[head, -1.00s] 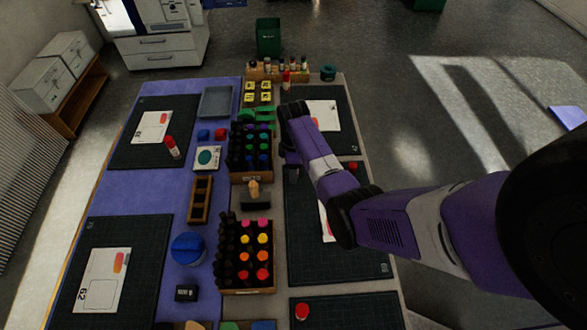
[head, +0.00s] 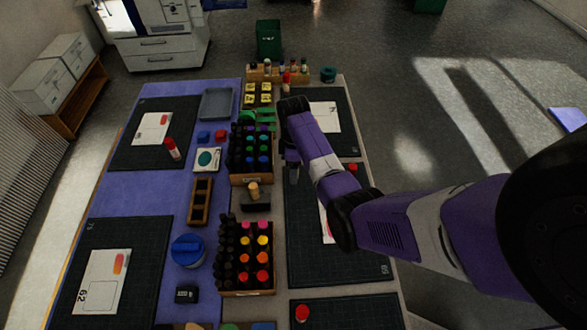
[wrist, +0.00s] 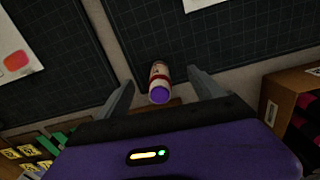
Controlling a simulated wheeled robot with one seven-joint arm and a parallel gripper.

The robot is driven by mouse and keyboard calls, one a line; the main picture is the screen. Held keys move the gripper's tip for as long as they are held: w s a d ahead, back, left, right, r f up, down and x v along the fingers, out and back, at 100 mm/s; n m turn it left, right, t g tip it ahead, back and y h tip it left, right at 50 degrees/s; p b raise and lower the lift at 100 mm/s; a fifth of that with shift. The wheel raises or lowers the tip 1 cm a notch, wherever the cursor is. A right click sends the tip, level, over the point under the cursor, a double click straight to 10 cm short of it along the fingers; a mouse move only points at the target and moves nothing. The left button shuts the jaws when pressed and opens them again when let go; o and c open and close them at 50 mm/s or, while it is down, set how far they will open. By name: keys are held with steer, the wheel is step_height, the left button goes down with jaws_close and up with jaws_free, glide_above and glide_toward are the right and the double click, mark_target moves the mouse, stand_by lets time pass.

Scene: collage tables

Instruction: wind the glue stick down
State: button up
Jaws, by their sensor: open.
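In the wrist view a glue stick (wrist: 159,82) with a pale label, a red band and a purple end facing me stands between the dark mats. My gripper (wrist: 162,86) is open, with one finger on each side of the glue stick and a visible gap at both. In the head view my gripper (head: 291,170) hangs at the right table, beside the upper marker crate, and my arm hides this glue stick. Another glue stick (head: 172,149) with a red top stands on the upper left mat.
Marker crates (head: 247,293) stand along the middle, close to my gripper's left. Red caps lie on the right mats, one by my arm (head: 352,167) and one nearer (head: 302,312). A grey tray (head: 216,103) and a blue tub (head: 187,249) are on the left table.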

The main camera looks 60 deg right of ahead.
steer(key=shift+r, duration=2.7)
